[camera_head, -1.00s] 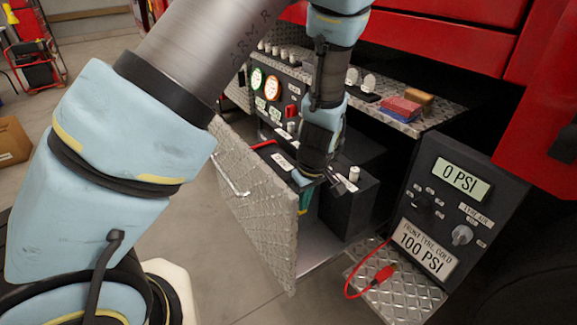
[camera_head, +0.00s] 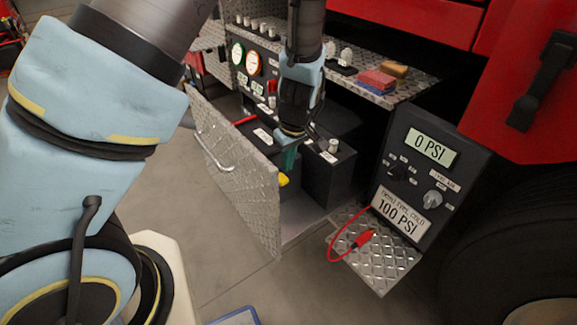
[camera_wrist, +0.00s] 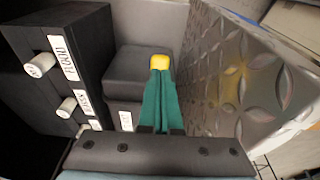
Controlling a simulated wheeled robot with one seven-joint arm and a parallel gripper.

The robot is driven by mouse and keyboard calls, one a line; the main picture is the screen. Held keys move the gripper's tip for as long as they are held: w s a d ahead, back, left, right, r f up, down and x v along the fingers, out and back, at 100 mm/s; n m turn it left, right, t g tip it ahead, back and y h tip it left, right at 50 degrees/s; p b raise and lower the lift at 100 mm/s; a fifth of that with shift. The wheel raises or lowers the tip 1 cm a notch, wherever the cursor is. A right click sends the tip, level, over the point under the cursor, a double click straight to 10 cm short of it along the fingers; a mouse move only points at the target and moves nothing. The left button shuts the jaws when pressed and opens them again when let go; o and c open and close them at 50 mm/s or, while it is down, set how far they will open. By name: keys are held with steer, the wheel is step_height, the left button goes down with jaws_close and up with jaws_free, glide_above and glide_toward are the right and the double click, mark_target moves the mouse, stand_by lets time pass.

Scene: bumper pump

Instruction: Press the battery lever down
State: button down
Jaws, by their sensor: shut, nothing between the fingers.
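My gripper (camera_head: 290,158) points down into the open compartment, just behind the upper right edge of the diamond-plate door. Its green fingers (camera_wrist: 159,100) are shut together and empty. A yellow end piece (camera_wrist: 160,62) shows right at the fingertips in the wrist view; it also shows just below them in the head view (camera_head: 283,180). It may be the end of the battery lever, but the rest of it is hidden. I cannot tell whether the fingers touch it. A dark box (camera_wrist: 135,72) lies to its left.
The diamond-plate door (camera_head: 240,185) stands close on the fingers' right in the wrist view. A dark unit with white knobs (camera_wrist: 70,105) stands on their left. A PSI panel (camera_head: 425,175) and a red cable (camera_head: 345,250) are at the right. A shelf (camera_head: 420,95) holds coloured blocks.

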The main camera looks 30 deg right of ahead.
steer(key=s+d+r, duration=0.1)
steer(key=s+r, duration=0.5)
steer(key=shift+s+d, duration=0.1)
stand_by(0.6)
